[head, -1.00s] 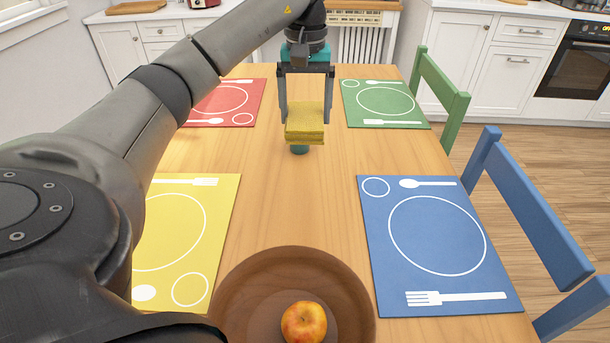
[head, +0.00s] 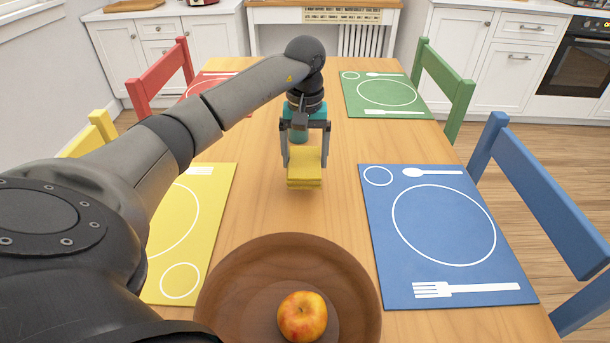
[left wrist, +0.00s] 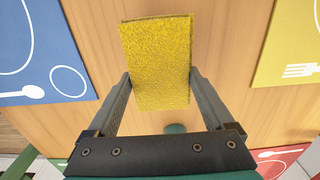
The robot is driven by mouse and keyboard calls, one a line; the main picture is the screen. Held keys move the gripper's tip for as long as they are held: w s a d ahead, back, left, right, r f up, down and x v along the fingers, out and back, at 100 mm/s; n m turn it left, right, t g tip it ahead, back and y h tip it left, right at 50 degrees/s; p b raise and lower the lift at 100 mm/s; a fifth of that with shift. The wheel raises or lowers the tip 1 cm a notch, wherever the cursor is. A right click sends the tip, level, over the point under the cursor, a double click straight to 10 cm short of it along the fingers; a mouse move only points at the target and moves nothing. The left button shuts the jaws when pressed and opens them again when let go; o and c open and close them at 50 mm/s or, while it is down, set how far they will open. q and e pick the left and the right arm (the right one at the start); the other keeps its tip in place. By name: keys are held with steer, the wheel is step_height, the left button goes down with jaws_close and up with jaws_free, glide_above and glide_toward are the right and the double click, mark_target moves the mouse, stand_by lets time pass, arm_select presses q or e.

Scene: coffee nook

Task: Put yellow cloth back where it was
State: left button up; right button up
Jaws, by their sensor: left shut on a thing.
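The yellow cloth (head: 305,165) is a folded, thick square pad above the middle of the wooden table, between the place mats. My left gripper (head: 305,154) points down with a finger on each side of the cloth and is shut on it. In the left wrist view the cloth (left wrist: 158,60) shows as a textured yellow rectangle between the two fingers. I cannot tell how far the cloth is above the table. My right gripper is not in view.
A brown bowl (head: 225,300) with an apple (head: 302,316) stands at the front. Yellow (head: 222,205), blue (head: 445,275), red (head: 197,88) and green (head: 410,85) mats lie along the sides. A teal thing (left wrist: 175,128) is partly hidden behind the gripper. The table's middle (head: 300,215) is clear.

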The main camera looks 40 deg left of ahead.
mark_target(305, 169)
arm_select(q)
steer(key=shift+f+b, duration=0.55)
steer(key=shift+f, duration=1.65)
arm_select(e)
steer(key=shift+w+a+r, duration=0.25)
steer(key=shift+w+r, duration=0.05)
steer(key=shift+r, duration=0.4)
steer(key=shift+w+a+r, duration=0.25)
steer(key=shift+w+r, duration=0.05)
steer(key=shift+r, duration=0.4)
arm_select(q)
steer(key=shift+f, duration=0.1)
steer(key=o, duration=0.9)
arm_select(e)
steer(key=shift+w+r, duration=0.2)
arm_select(q)
steer(key=shift+r, duration=0.35)
step_height(305, 169, up, 10)
steer(key=p, duration=0.3)
steer(key=shift+f, duration=0.25)
steer(key=shift+r+p, duration=0.6)
steer(key=shift+r, duration=0.45)
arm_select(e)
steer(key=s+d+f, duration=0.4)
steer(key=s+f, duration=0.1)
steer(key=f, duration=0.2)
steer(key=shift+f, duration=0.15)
